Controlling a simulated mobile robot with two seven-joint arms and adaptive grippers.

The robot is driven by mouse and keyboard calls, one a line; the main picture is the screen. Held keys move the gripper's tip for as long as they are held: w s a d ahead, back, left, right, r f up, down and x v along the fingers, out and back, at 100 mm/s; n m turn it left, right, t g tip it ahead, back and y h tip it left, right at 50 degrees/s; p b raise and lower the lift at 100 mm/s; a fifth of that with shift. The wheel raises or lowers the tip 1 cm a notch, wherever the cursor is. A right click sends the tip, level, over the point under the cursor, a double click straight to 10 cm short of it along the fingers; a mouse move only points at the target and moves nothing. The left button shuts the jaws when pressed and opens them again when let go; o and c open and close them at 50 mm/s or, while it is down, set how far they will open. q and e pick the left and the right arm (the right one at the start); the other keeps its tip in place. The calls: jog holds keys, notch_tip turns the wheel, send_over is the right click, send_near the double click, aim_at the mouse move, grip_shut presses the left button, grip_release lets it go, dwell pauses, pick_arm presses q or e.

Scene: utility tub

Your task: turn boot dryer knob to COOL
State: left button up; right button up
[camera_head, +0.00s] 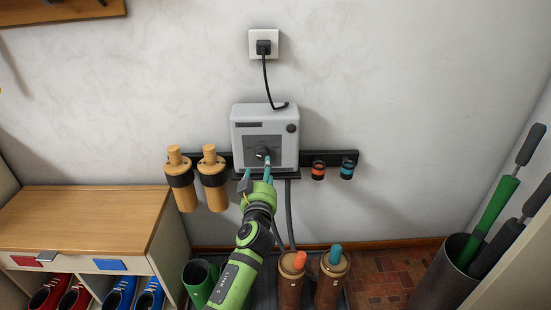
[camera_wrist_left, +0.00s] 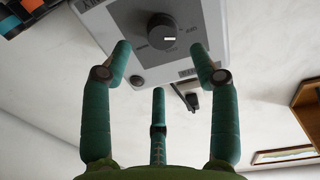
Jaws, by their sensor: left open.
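The boot dryer is a light grey box (camera_head: 281,113) on the wall, with a grey front panel. Its dark round knob (camera_head: 262,152) sits low in the middle of that panel. In the left wrist view the knob (camera_wrist_left: 160,27) shows near the top, with a small white mark on its face. My left gripper (camera_head: 258,170) is open and empty, just below and in front of the knob. In the left wrist view its teal fingers (camera_wrist_left: 160,48) are spread, apart from the knob. My right gripper is not in view.
A black rail (camera_head: 335,155) crosses behind the dryer, with wooden holders (camera_head: 213,180) left and orange and blue rings right. A shoe bench (camera_head: 85,220) stands at left. Boots (camera_head: 330,285) stand below. An umbrella bin (camera_head: 445,275) is at right. The dryer's cord (camera_head: 268,80) hangs above.

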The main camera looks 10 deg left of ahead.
aim_at(262, 157)
pick_arm(q)
jog(key=b+x, duration=0.1)
jog(key=x, duration=0.4)
jog(key=shift+w+a+f, duration=0.1)
jog(key=shift+w+a, duration=0.05)
jog(key=shift+a, duration=0.1)
jog(key=shift+w+a, duration=0.1)
jog(key=shift+w, duration=0.4)
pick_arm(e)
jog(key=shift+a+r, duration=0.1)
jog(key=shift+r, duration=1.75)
pick_arm(q)
jog(key=c, duration=1.2)
